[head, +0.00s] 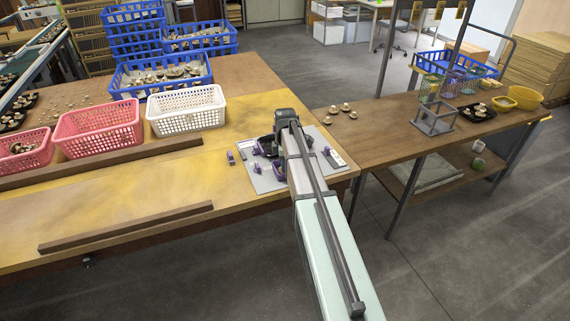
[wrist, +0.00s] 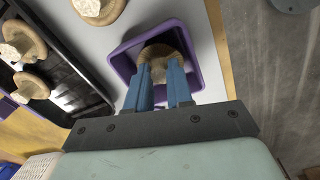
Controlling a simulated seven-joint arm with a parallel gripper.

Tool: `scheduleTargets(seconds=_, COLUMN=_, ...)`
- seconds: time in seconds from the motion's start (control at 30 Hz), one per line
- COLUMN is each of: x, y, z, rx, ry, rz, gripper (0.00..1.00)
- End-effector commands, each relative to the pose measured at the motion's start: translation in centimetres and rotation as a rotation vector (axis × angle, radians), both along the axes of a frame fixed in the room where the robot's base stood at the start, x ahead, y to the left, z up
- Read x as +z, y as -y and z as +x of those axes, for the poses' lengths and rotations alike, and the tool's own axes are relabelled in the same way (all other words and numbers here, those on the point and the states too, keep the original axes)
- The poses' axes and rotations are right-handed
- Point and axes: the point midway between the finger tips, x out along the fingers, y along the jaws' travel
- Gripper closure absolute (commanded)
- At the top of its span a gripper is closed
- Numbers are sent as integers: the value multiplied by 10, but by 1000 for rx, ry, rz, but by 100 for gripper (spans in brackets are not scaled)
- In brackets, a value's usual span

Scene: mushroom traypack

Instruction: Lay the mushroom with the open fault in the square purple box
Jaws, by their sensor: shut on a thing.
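My gripper (wrist: 160,74) has blue fingers and is shut on a brown-capped mushroom (wrist: 161,51) in the wrist view. The mushroom is within the outline of a square purple box (wrist: 193,55); I cannot tell whether it touches the bottom. The fingers hide part of the mushroom, so I cannot make out an open fault on it. The box stands on a pale grey board (wrist: 190,10). In the head view my arm covers the gripper and the held mushroom.
A dark tray (wrist: 75,85) with pale-stemmed mushrooms (wrist: 32,86) lies left of the box in the wrist view. Another mushroom (wrist: 98,8) lies near the top. In the head view, small purple pieces (head: 249,168) stand on the board, and a white basket (head: 186,110) is farther left.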

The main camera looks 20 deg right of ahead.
Motion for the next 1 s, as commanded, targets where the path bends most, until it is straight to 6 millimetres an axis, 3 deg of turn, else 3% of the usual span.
scheduleTargets(seconds=0.27, x=-3, y=0, z=0, rx=0, ry=0, rz=0, gripper=94)
scheduleTargets(seconds=0.3, x=-3, y=0, z=0, rx=0, ry=0, rz=0, gripper=77)
scheduleTargets(seconds=0.57, x=-2, y=0, z=0, rx=0, ry=0, rz=0, gripper=54)
scheduleTargets(seconds=0.83, x=-1, y=0, z=0, rx=0, ry=0, rz=0, gripper=54)
scheduleTargets(seconds=1.0, x=11, y=0, z=0, rx=0, ry=1, rz=0, gripper=54)
